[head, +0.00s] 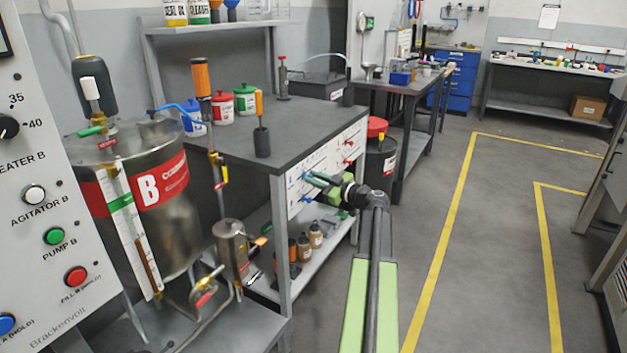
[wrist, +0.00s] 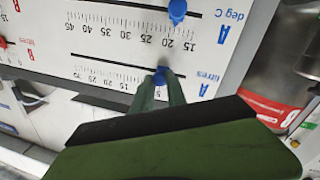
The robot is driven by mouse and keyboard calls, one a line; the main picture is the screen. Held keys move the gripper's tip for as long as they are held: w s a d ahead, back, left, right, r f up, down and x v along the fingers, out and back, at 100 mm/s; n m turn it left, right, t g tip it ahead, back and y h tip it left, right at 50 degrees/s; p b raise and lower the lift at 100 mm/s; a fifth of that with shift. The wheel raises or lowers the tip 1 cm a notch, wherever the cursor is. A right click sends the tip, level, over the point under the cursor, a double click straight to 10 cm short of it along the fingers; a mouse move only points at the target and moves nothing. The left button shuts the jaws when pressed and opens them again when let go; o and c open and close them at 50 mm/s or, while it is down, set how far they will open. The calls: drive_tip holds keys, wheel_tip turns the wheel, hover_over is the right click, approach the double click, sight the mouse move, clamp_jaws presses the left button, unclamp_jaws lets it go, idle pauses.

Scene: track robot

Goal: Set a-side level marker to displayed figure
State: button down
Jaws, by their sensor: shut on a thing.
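The white marker panel (head: 335,155) is on the end of the grey workbench. In the wrist view the panel shows tilted, with two slotted scales, "A deg C" and "A litres". The A-side level marker (wrist: 160,76), a blue knob, sits on the "A litres" slot toward its low-number end. My gripper (wrist: 168,88) is shut on this knob. Its fingers hide part of the scale there, so I cannot read the exact setting. In the head view my gripper (head: 318,180) reaches the panel's lower part from the right.
Another blue knob (wrist: 178,10) is on the "A deg C" slot. Red knobs (head: 348,143) are on the panel's right side. A steel tank (head: 150,215) marked B stands left. A dark display (head: 4,42) is cut off at the left edge. Floor right of my arm is clear.

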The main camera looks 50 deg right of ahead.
drive_tip(key=d, duration=0.3)
drive_tip(key=w+d, duration=0.1)
drive_tip(key=d, duration=0.2)
drive_tip(key=w+d, duration=0.1)
drive_tip(key=d, duration=0.2)
drive_tip(key=shift+w+d, duration=0.15)
drive_tip(key=c, duration=1.3)
unclamp_jaws()
drive_tip(key=shift+c, duration=0.2)
drive_tip(key=s+d, duration=0.1)
drive_tip(key=s, duration=1.6)
drive_tip(key=shift+s+d, duration=0.15)
drive_tip(key=shift+s, duration=0.05)
